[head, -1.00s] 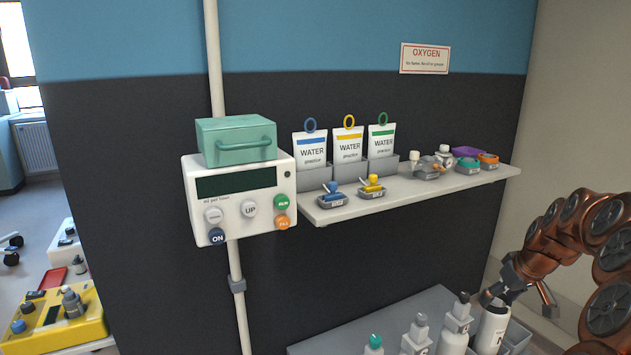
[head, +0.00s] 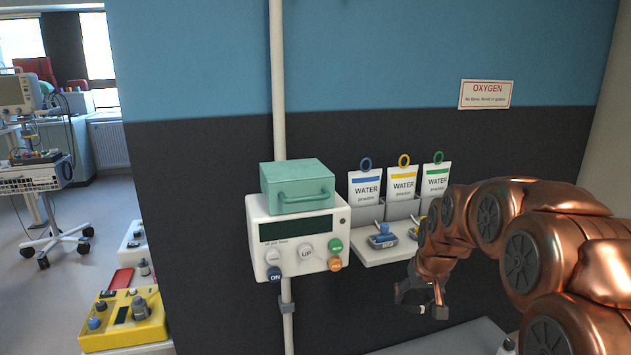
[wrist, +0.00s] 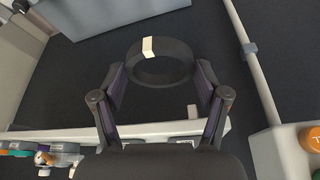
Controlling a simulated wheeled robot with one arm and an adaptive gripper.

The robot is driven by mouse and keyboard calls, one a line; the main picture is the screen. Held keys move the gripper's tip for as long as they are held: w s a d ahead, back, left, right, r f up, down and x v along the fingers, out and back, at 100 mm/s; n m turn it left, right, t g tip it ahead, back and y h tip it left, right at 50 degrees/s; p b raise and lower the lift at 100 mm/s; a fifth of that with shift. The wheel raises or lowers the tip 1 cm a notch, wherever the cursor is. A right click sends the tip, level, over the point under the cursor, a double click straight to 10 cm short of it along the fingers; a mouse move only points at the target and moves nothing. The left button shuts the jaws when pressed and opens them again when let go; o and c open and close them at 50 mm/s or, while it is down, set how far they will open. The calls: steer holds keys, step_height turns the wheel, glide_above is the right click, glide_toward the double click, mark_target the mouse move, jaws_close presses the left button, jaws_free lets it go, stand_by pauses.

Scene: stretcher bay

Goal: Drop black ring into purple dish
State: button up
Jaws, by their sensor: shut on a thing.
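My gripper (head: 420,306) is in front of the wall, below the shelf and right of the pump, with its fingers pointing down. In the wrist view my gripper (wrist: 160,76) is shut on a black ring (wrist: 163,72) with a white mark on its band. The ring sits between the two fingertips, over the dark background. In the head view I cannot make the ring out clearly. The purple dish is not in view now; my arm covers the right part of the shelf.
The shelf (head: 374,255) carries water pouches (head: 403,184) and small trays with a blue valve (head: 382,236) and a yellow one. The white pump (head: 297,237) with a green box (head: 297,187) hangs on a pole left of my gripper. A yellow device (head: 124,319) stands lower left.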

steer(key=a, duration=0.1)
steer(key=a+r, duration=0.1)
steer(key=a, duration=0.1)
steer(key=a+r+p, duration=0.1)
steer(key=a, duration=0.1)
steer(key=shift+s, duration=0.15)
steer(key=shift+f, duration=0.15)
